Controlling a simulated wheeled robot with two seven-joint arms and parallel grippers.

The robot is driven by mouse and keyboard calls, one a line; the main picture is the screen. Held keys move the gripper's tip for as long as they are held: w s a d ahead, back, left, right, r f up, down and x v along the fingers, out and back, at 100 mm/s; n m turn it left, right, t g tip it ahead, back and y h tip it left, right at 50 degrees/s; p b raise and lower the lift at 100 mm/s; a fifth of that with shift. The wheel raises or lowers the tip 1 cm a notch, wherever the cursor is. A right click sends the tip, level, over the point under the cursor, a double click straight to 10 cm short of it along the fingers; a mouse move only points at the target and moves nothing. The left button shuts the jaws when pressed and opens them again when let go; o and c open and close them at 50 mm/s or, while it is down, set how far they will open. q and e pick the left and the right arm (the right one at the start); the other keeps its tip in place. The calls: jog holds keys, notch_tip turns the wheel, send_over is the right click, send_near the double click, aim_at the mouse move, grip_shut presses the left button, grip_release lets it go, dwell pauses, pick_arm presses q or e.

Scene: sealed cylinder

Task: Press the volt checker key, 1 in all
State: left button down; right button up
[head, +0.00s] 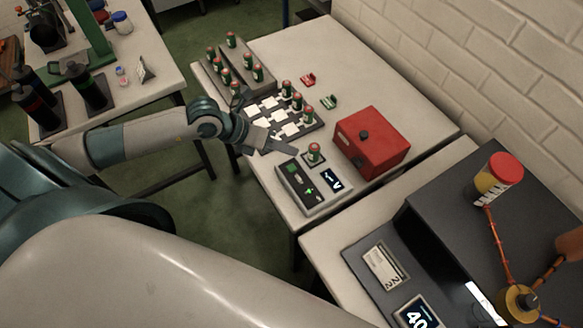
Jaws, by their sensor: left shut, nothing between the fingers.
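The volt checker (298,193) is a grey box with a dark top at the front edge of the table. Its top has a green-lit key (309,190) and a dark display (332,180) with white characters too small to read surely. A green battery with a reddish top (314,153) stands upright at its far end. My left gripper (288,148) is shut and empty, just left of that battery and beyond the checker's key panel. I cannot tell whether it touches anything. My right gripper is out of view.
A tray of white squares and several batteries (281,118) lies behind the gripper, with a battery rack (240,70) beyond. A red box (371,142) stands right of the checker. Red (308,80) and green (329,101) clips lie farther back. The table's far right is clear.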

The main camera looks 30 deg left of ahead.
aim_at(291, 168)
pick_arm(q)
jog(key=shift+f+b, duration=1.5)
jog(key=shift+f, duration=1)
jog(key=shift+f, duration=0.1)
jog(key=shift+f, duration=0.35)
